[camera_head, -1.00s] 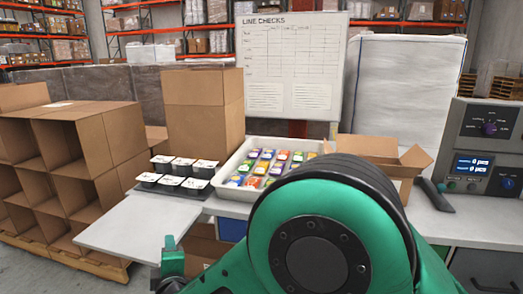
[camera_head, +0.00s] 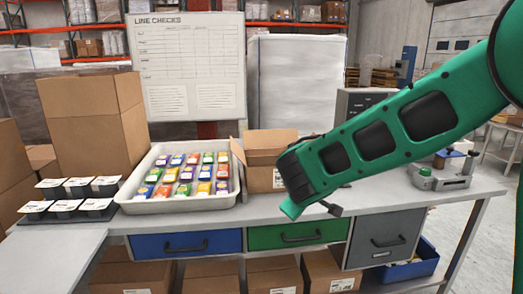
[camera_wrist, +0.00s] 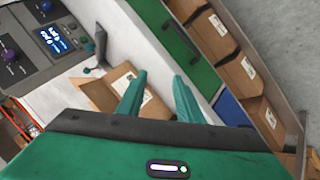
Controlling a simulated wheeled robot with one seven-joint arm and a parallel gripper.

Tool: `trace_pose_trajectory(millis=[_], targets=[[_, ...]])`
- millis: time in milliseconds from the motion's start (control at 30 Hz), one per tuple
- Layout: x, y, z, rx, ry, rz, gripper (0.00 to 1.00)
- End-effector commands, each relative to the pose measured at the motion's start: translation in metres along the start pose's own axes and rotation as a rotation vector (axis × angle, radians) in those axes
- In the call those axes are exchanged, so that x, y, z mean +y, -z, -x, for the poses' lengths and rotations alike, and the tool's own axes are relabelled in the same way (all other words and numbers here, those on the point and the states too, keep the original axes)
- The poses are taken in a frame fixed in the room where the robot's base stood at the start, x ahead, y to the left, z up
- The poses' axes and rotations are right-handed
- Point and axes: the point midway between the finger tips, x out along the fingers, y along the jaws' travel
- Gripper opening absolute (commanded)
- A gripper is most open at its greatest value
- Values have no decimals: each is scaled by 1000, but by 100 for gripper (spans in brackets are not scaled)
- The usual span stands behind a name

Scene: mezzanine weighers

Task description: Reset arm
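My gripper (camera_wrist: 160,82) shows two green fingers in the wrist view, standing apart with nothing between them. In the head view my green arm reaches in from the right, and my gripper (camera_head: 292,207) hangs over the bench front, in front of the open cardboard box (camera_head: 268,145). The gripper hides part of that box. The box also shows in the wrist view (camera_wrist: 90,92), beyond the fingers.
A scale console (camera_wrist: 40,45) is partly behind my arm in the head view. A drawer front (camera_head: 298,235) is below.

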Motion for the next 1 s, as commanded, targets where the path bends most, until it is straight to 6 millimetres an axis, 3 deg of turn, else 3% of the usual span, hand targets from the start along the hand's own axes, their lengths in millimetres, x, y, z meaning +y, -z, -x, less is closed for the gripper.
trace_pose_trajectory(millis=[33,100,300,467,600,700,800,1000], targets=[[24,-29,2,-52,2,-67,33],[47,-68,7,-126,13,-154,33],[92,-186,40,-337,56,-426,33],[99,-280,85,-502,103,-672,33],[83,-350,133,-635,159,-894,33],[64,-385,166,-710,200,-1029,33],[46,-406,190,-764,236,-1130,33],[27,-423,213,-813,275,-1221,33]])
